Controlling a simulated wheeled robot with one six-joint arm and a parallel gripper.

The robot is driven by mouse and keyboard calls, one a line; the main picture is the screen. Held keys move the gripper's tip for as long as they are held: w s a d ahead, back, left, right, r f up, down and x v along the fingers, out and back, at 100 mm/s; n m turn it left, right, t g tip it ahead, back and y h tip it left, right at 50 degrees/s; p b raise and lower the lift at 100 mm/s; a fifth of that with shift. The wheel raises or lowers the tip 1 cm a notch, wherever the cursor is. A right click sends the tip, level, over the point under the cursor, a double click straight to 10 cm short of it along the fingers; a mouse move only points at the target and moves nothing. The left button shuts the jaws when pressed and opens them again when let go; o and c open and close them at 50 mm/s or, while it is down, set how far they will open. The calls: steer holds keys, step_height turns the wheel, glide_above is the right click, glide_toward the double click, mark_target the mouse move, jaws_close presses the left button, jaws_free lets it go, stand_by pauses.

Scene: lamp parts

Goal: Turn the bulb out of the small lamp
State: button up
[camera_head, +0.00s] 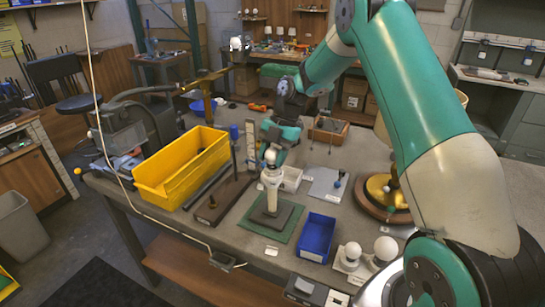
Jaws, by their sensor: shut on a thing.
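The small lamp (271,181) stands upright on a green mat (289,226) in the middle of the bench, with a pale column and a dark square base. A small white bulb (270,156) shows at its top. My teal arm reaches in from the right and comes down behind the lamp. My gripper (268,148) is at the bulb, shut on it as far as I can see. The fingers are small and partly lost against the clutter, so their exact grip on the glass is unclear. I cannot tell whether the bulb is still threaded in the lamp.
A yellow bin (182,170) stands to the left, beside a dark board with an upright rod (234,150). An empty blue bin (316,236) is right of the mat. Two round white bulbs (386,248) stand at the front right. A round wooden base (380,200) lies behind them.

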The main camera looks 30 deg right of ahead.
steer(key=shift+f+n+b, duration=0.1)
steer(key=shift+n+b, duration=0.3)
steer(key=shift+n+g+b, duration=0.6)
steer(key=shift+n+b, duration=0.25)
steer(key=shift+n, duration=0.25)
steer(key=shift+n+g+h+b, duration=0.5)
steer(key=shift+n+b, duration=0.95)
steer(key=shift+n, duration=0.15)
steer(key=shift+n, duration=0.3)
steer(key=shift+n+h+b, duration=0.3)
steer(key=shift+n+b, duration=0.1)
steer(key=shift+b, duration=0.35)
steer(key=shift+n+g+h+b, duration=0.7)
steer(key=shift+n+h+b, duration=0.1)
steer(key=shift+n+b, duration=1.3)
steer(key=shift+r+n+h+b, duration=0.25)
steer(key=shift+n+b, duration=0.2)
steer(key=shift+n, duration=0.45)
